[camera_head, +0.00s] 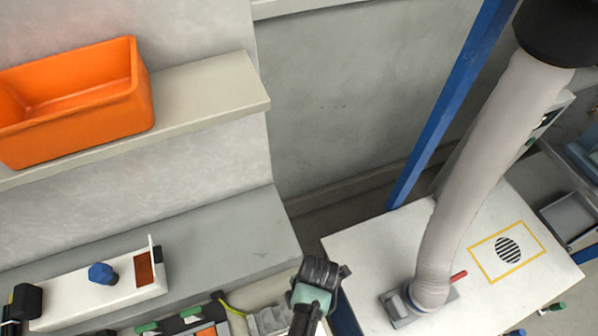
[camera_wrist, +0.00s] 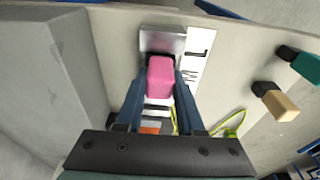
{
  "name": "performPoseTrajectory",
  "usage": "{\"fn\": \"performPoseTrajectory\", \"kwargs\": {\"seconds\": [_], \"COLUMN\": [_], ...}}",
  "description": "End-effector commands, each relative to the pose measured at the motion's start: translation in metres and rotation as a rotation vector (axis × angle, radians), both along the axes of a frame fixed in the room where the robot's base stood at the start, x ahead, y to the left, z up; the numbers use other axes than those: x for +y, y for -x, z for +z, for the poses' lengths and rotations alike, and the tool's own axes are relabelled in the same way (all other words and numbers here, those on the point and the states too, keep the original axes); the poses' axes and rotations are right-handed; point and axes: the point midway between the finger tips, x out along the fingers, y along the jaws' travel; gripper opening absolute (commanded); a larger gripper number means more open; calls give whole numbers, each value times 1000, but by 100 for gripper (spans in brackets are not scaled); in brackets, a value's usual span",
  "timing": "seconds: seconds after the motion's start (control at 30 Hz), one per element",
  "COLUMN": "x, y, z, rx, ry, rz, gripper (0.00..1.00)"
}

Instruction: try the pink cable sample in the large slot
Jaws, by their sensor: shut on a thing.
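My gripper (camera_wrist: 163,84) is shut on the pink cable sample (camera_wrist: 160,76), a pink block between its two blue fingers in the wrist view. The sample's far end is at a dark opening beside a shiny metal plate (camera_wrist: 163,40). A white strip (camera_wrist: 195,62) with the letters L and M runs along the right, and the L is level with the metal plate. I cannot tell whether the sample's end is inside the opening or just before it. In the head view my wrist shows at the bottom middle; the fingers and the sample are hidden there.
In the wrist view, a teal-ended plug (camera_wrist: 305,67) and a tan-ended plug (camera_wrist: 282,105) stick out at right. A yellow-green cable (camera_wrist: 232,122) lies near the right finger. An orange bin (camera_head: 75,100) sits on a shelf. A hose (camera_head: 470,180) stands over the white table (camera_head: 365,245).

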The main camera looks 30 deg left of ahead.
Motion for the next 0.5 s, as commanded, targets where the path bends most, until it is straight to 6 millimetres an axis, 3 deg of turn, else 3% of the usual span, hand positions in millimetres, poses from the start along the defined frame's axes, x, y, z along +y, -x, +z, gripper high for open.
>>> {"fn": "performPoseTrajectory", "kwargs": {"seconds": [0.23, 0.27, 0.43, 0.5], "x": [0, 0, 0, 0], "y": [0, 0, 0, 0], "z": [-7, -6, -6, -6], "rx": [0, 0, 0, 0], "ry": [0, 0, 0, 0], "rz": [0, 0, 0, 0], "gripper": [0, 42, 72, 72]}}
